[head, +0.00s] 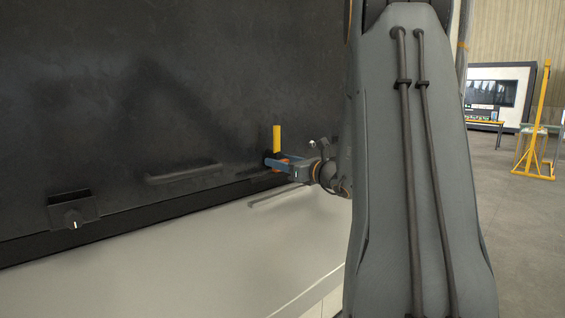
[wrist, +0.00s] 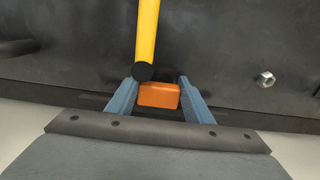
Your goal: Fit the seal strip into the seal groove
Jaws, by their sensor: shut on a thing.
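My gripper (head: 270,163) is up against the lower part of a dark wall panel, right of the middle in the head view. In the wrist view the blue fingers of my gripper (wrist: 157,82) are shut on an orange block (wrist: 158,96). A yellow bar (head: 277,138) stands upright just above the fingers. In the wrist view the yellow bar (wrist: 147,35) ends in a black tip close to the left finger. I cannot pick out a seal strip or a seal groove for certain; the gripper may hide part of them.
The dark panel (head: 150,90) fills the left and middle of the head view. It carries a dark horizontal bar (head: 183,172) and a small box with a knob (head: 73,209). A pale surface (head: 190,260) lies below. A hex bolt (wrist: 267,79) sits right of the fingers.

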